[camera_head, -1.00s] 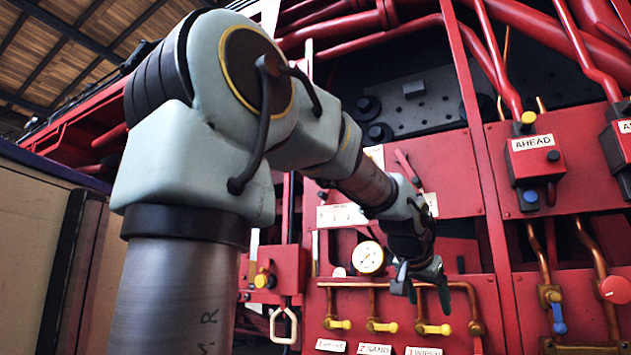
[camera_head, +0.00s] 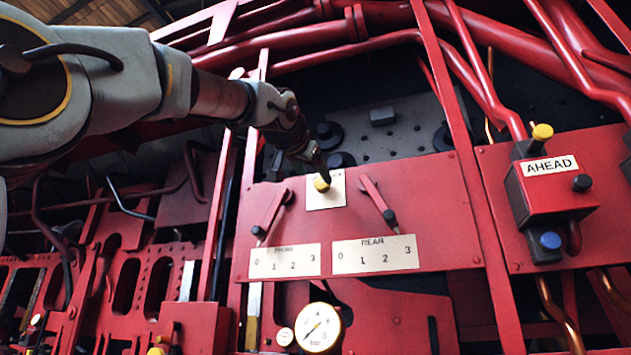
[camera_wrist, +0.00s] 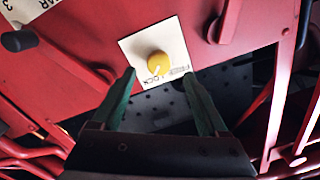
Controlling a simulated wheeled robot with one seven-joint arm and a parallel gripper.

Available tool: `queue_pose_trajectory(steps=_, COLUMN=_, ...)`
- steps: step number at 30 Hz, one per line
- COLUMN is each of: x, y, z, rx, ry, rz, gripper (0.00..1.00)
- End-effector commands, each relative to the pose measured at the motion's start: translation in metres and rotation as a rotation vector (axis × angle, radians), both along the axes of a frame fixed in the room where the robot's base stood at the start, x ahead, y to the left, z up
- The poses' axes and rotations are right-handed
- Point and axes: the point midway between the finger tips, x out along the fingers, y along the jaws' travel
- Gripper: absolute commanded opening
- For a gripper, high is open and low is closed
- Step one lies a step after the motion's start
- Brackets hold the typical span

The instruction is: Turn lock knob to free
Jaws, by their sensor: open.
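The lock knob (camera_wrist: 158,64) is a round yellow knob on a white label plate (camera_wrist: 176,38) on the red panel. A pale mark on it points toward the lower part of the wrist view. Small lettering by the knob is partly legible and includes "LOCK". In the head view the knob (camera_head: 321,184) sits high on the panel between two red levers. My gripper (camera_wrist: 159,75) is open, with its green fingers on either side of the knob's line and the knob just beyond the tips. I cannot tell whether they touch it. In the head view my gripper (camera_head: 320,170) largely blends into the dark background.
Red levers (camera_head: 272,217) and (camera_head: 379,205) stand left and right of the knob above numbered scales (camera_head: 375,254). A gauge (camera_head: 318,327) is below. The "AHEAD" box (camera_head: 550,190) and pipes are at the right.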

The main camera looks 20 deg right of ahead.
Motion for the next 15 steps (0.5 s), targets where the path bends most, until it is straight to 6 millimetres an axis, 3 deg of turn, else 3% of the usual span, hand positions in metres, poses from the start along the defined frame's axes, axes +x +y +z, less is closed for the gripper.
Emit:
queue_pose_trajectory(steps=7, x=0.034, y=-0.029, z=0.005, rx=0.002, ry=0.001, rz=0.001, gripper=0.77)
queue_pose_trajectory(steps=15, x=0.050, y=-0.042, z=0.001, rx=0.000, ry=0.001, rz=0.000, gripper=0.77)
